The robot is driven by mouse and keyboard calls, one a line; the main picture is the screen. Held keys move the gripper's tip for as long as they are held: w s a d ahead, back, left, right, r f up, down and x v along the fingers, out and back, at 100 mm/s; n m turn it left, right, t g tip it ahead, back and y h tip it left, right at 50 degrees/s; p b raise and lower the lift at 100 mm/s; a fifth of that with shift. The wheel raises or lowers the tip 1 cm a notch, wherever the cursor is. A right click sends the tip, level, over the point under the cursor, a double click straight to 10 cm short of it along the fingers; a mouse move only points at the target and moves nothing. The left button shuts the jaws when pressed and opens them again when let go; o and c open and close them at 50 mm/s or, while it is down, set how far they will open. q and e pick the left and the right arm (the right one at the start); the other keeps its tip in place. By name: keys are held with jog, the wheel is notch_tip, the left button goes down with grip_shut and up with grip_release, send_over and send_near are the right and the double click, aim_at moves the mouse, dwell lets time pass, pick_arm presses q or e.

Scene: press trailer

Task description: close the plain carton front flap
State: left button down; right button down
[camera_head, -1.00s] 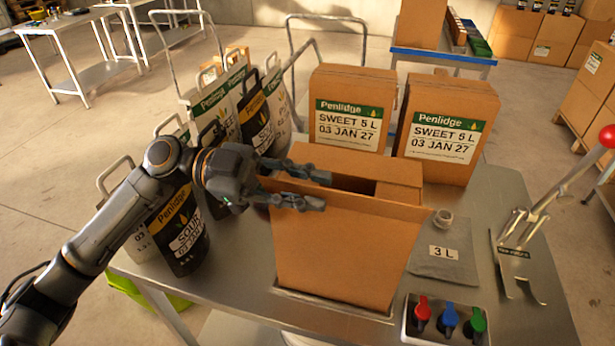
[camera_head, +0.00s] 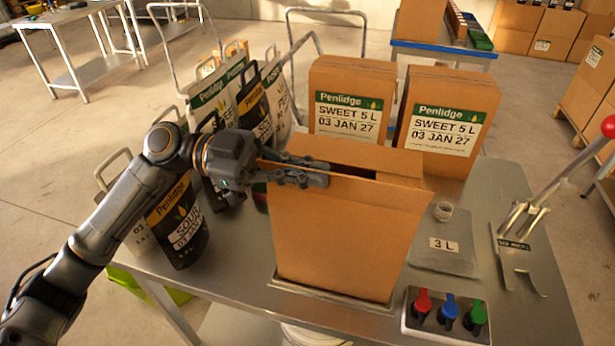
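The plain carton (camera_head: 335,245) stands upright on the metal table in the middle of the head view, its blank front facing me. Its front flap (camera_head: 385,193) stands up along the near edge. Behind it the top shows a dark opening (camera_head: 350,169) between other flaps. My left gripper (camera_head: 318,175) reaches in from the left at the flap's left part. Its fingers are close together, one on each side of the flap's upper edge, and look shut on it. The exact contact is partly hidden by the fingers. My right gripper is not in view.
Two labelled Penlidge cartons (camera_head: 348,105) (camera_head: 446,130) stand behind. Several pouches (camera_head: 178,225) crowd the left.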

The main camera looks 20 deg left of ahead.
pick_arm(q)
jog(key=n, duration=0.1)
jog(key=w+n+b, duration=0.1)
jog(key=n, duration=0.1)
jog(key=shift+w+r, duration=0.1)
jog(key=shift+w, duration=0.15)
jog(key=shift+w+n+b, duration=0.2)
jog(key=shift+w+n, duration=0.15)
jog(key=shift+n, duration=0.35)
jog(key=shift+w+n+b, duration=0.15)
jog(key=shift+w+n, duration=0.15)
jog(key=shift+n, duration=0.4)
jog(key=c, duration=1.6)
grip_release()
jog(key=shift+a, duration=0.1)
jog(key=a, duration=1.2)
